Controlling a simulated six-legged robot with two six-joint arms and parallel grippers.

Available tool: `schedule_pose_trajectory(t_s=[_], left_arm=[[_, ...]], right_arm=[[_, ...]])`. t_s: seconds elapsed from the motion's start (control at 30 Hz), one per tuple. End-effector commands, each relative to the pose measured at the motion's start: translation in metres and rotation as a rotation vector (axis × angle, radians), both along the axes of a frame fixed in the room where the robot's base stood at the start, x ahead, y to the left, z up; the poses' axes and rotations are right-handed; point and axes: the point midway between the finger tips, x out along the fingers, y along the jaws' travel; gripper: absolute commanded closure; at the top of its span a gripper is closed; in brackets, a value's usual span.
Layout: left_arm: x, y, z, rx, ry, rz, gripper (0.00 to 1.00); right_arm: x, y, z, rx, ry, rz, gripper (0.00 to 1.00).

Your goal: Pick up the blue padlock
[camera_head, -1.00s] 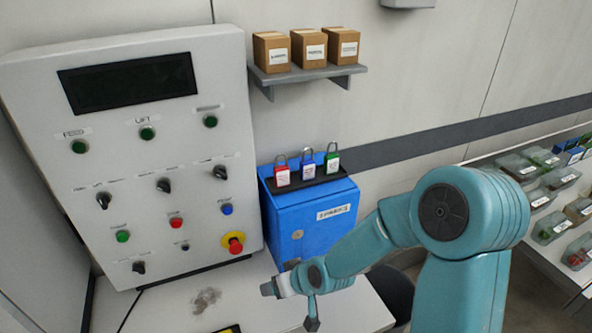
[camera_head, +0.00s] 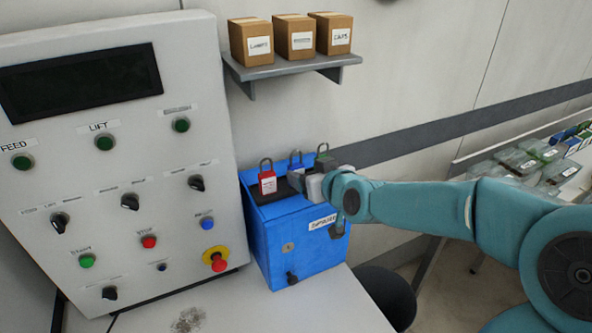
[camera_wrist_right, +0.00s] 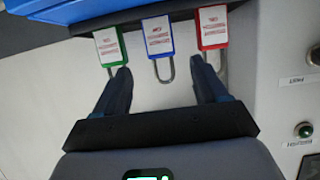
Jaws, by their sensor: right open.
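The blue padlock (camera_head: 297,167) stands between a red padlock (camera_head: 267,184) and a green padlock on the dark rack of the blue box (camera_head: 265,240); my gripper partly hides it in the head view. In the right wrist view the blue padlock (camera_wrist_right: 158,36) hangs centred beyond my fingertips, its shackle towards me. My right gripper (camera_wrist_right: 162,72) is open, one finger either side of that shackle. The fingertips are close to the green padlock (camera_wrist_right: 110,46) and the red padlock (camera_wrist_right: 212,28); I cannot tell if they touch. My left gripper is not in view.
A control panel (camera_head: 110,225) with buttons and knobs stands left of the box. A shelf (camera_head: 285,66) with three cartons is above the padlocks. Bins (camera_head: 530,160) stand at the right. The table front (camera_head: 320,305) is mostly clear.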

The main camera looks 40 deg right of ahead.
Motion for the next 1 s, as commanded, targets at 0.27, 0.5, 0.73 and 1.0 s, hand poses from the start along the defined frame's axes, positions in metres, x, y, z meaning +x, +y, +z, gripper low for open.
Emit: schedule_pose_trajectory(t_s=[0.27,0.5,0.73,1.0], left_arm=[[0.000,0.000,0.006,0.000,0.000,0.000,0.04],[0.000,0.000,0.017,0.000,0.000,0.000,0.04],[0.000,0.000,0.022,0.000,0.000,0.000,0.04],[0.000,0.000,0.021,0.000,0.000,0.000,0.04]], right_arm=[[0.037,-0.014,-0.016,-0.001,0.001,0.000,0.28],[0.062,-0.022,-0.027,0.003,0.004,0.001,0.28],[0.086,-0.030,-0.038,0.001,0.001,0.000,0.28],[0.087,-0.030,-0.039,0.000,0.000,0.000,0.44]])
